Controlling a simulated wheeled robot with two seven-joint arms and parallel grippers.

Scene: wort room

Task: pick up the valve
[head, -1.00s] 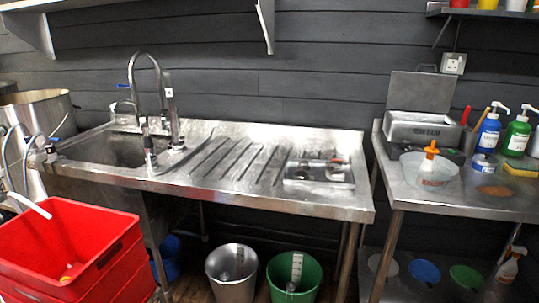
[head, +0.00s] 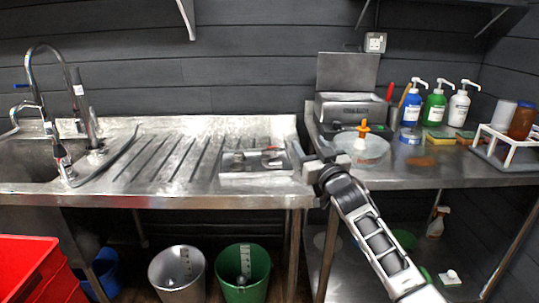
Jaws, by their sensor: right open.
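A shallow metal tray (head: 256,173) sits at the right end of the steel drainboard. Several small metal parts lie in it, one with a reddish bit (head: 270,149); the valve may be among them, but they are too small to tell apart. My right gripper (head: 309,149) is open and empty, just right of the tray, near the drainboard's right edge. It appears apart from the tray and its parts. My left gripper is out of view.
The sink with its tall faucet (head: 42,62) is at the left. On the right table (head: 430,178) stand a clear bowl (head: 368,152) with an orange-topped bottle, a metal box (head: 348,110), pump bottles and a white rack (head: 505,148).

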